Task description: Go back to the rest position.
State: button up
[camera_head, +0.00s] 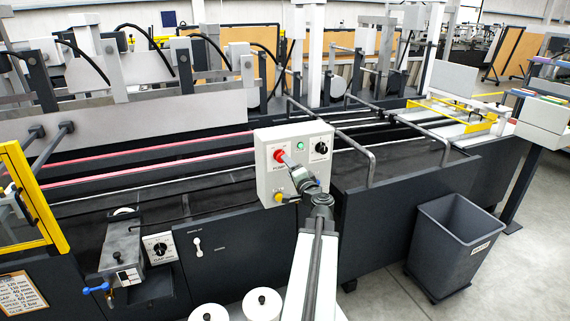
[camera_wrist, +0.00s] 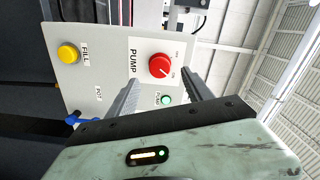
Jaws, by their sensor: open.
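My gripper (camera_head: 297,172) is in front of the white control box in the head view, with my arm reaching up to it from below. In the wrist view my gripper (camera_wrist: 160,92) shows two parallel grey fingers, apart and with nothing between them. The control box (camera_head: 265,150) carries a red knob marked PUMP (camera_head: 280,155), a green lamp (camera_head: 300,146), a black dial (camera_head: 321,147) and a yellow button (camera_head: 278,197). The wrist view shows the red knob (camera_wrist: 160,66) just beyond the fingers, the green lamp (camera_wrist: 166,99) and the yellow FILL button (camera_wrist: 68,53). I cannot tell whether the fingers touch the box.
The machine's dark front panel (camera_head: 225,250) runs below the box. Metal rails (camera_head: 371,165) stand to the right. A grey bin (camera_head: 455,240) stands on the floor at right. White round-topped containers (camera_head: 262,303) sit low beside my arm. A yellow frame (camera_head: 35,195) is at left.

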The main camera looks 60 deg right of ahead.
jog(key=shift+v, duration=0.95)
